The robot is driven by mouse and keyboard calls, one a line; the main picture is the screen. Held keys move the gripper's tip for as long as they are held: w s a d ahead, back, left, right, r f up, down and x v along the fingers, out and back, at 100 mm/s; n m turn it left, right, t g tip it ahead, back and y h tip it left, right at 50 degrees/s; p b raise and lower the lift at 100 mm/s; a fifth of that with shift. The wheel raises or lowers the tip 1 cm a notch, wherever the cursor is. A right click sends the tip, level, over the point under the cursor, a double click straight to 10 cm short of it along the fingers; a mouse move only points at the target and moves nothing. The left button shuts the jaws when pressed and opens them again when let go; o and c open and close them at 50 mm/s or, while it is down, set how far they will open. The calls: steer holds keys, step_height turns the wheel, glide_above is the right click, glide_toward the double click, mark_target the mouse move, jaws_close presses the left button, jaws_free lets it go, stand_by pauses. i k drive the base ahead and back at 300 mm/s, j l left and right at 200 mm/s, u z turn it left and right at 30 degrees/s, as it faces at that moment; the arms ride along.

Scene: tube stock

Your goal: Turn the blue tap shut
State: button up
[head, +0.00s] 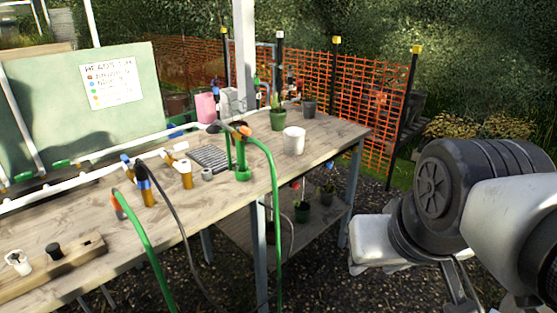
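Several small blue parts show along the white pipework on the bench. Another blue piece (175,132) is farther back along the pipe. Which is the blue tap, and how its handle is turned, is too small to tell. My arm is at the right, well away from the pipework and past the bench's right side. A white part of it (375,243) shows low down; the fingers are not clear.
The wooden bench (340,135) carries a white pot (294,140), a green potted plant (278,118) and a grey tray (210,157). Green hoses (275,200) hang over its front edge. An orange mesh fence (375,95) stands behind. Gravel lies between bench and arm.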

mark_target(124, 158)
steer(key=u, duration=1.35)
